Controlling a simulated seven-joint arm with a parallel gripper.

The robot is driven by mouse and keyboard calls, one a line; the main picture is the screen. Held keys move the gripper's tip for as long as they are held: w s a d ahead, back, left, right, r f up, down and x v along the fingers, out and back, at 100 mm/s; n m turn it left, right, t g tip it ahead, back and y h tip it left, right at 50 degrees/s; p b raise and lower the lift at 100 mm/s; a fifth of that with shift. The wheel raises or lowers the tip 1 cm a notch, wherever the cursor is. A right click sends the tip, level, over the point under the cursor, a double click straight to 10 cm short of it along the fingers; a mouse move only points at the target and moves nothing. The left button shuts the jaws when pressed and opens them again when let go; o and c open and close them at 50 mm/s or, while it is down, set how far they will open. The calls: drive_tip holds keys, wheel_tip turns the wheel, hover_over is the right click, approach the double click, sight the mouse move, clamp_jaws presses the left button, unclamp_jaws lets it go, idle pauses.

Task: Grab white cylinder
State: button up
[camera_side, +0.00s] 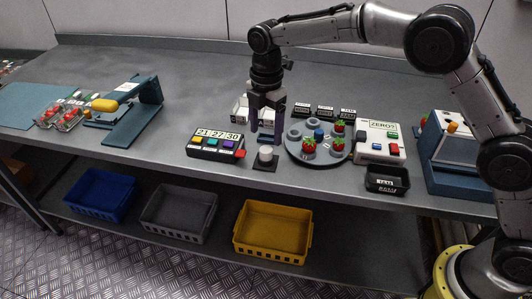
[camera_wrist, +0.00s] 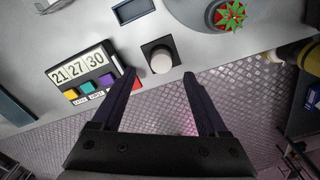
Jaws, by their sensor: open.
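The white cylinder (camera_side: 265,154) stands upright on a small dark square pad (camera_side: 265,165) near the table's front edge. It also shows in the wrist view (camera_wrist: 161,61), just beyond the fingertips and roughly centred between them. My gripper (camera_side: 265,141) points down over the table, close behind or above the cylinder in the side view. In the wrist view my gripper (camera_wrist: 160,76) has its two dark fingers wide apart with nothing between them. I cannot tell the exact height of the fingertips over the cylinder.
A button box reading 21 27 30 (camera_side: 215,144) stands left of the cylinder. A round grey tray (camera_side: 297,155) with strawberries is close on the right. A white ZERO box (camera_side: 380,142) and a black bin (camera_side: 387,179) lie farther right. Coloured crates sit on the lower shelf.

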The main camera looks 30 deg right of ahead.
sight(265, 150)
drive_tip(key=shift+s+a+f, duration=0.1)
drive_tip(key=shift+s+f, duration=0.05)
drive_tip(key=shift+f, duration=2.5)
clamp_jaws()
